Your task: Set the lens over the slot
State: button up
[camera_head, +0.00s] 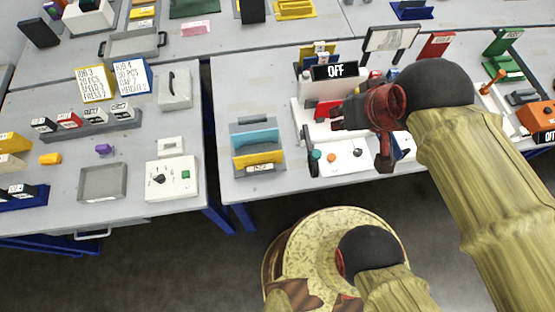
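My gripper (362,138) is over the right-hand table, above a white machine (340,159) with small coloured knobs and an "OFF" display (335,71) at its back. The dark red fingers look spread apart, with nothing visible between them. The gripper and wrist cover part of the machine, and I cannot make out a slot. No lens can be identified for certain. A dark-framed pale panel (392,38) stands upright behind the machine, but I cannot tell whether it is the lens.
A rack with blue and yellow plates (257,147) stands left of the machine. A white control box (171,178) and an empty grey tray (103,181) are on the left table. Orange and green devices stand at right. A floor gap separates the front tables.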

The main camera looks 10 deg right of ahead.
aim_at(314, 155)
jog(key=k+z, duration=0.5)
jog(key=k+l+z, duration=0.25)
jog(key=z, duration=0.2)
